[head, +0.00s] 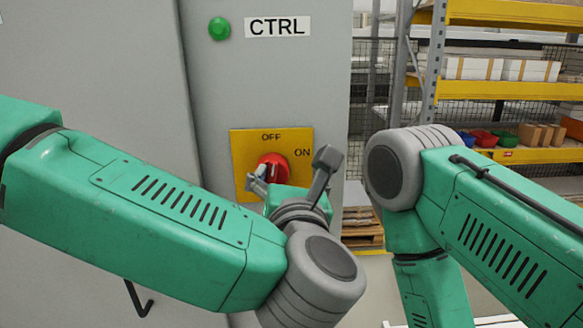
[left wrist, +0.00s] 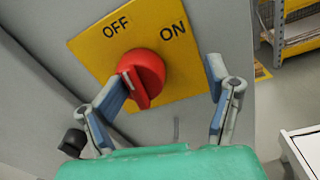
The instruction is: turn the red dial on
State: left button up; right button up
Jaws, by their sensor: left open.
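The red dial (head: 274,167) sits on a yellow plate (head: 243,140) marked OFF and ON, on the grey cabinet. In the left wrist view the red dial (left wrist: 147,75) shows close up on the yellow plate (left wrist: 90,48), with its raised grip pointing down and a pale mark near the OFF side. My left gripper (left wrist: 165,88) is open, with one finger close to the left side of the dial and the other apart from it to the right. In the head view my left gripper (head: 290,175) partly covers the plate's lower part. My right gripper is out of view.
A green button (head: 219,29) and a CTRL label (head: 277,27) are higher on the cabinet (head: 330,90). A yellow-edged shelf (head: 505,90) with boxes and coloured bins stands behind at the right. My right arm is in front of it.

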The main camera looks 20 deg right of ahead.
pick_arm(q)
jog(key=shift+n, duration=0.3)
jog(key=w+a, duration=0.1)
jog(key=a, duration=0.1)
jog(key=w+a, duration=0.1)
jog(key=a, duration=0.1)
jog(key=shift+w+a, duration=0.1)
jog(key=shift+w, duration=0.25)
jog(key=shift+s, duration=0.1)
jog(key=shift+s+d, duration=0.15)
jog(key=shift+d, duration=0.4)
jog(key=shift+s+d, duration=0.15)
jog(key=shift+d, duration=0.4)
jog(key=c, duration=1.1)
jog(key=shift+s+d+r, duration=0.1)
jog(key=shift+s+d, duration=0.1)
jog(key=shift+d, duration=0.15)
jog(key=shift+w+a, duration=0.25)
jog(key=shift+a, duration=0.2)
jog(key=shift+d, duration=0.1)
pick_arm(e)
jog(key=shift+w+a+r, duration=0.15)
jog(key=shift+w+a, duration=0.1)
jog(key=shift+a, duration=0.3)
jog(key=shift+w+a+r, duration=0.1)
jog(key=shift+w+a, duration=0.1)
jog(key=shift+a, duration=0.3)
